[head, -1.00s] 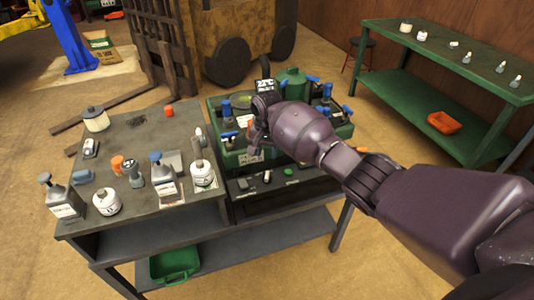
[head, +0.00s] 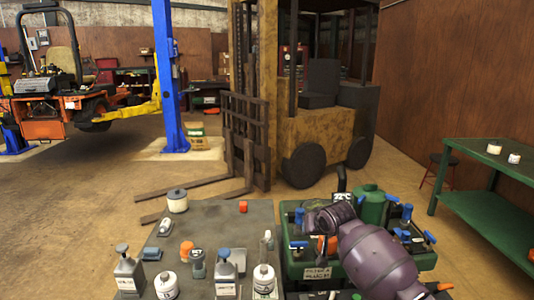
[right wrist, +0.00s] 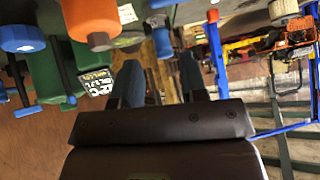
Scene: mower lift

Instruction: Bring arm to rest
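My left gripper is not in view.
A dark table (head: 215,215) beside the tray holds several bottles and jars. A forklift (head: 310,130) stands behind, its forks on the floor. A green bench (head: 490,155) is at the right. Open floor lies at the left.

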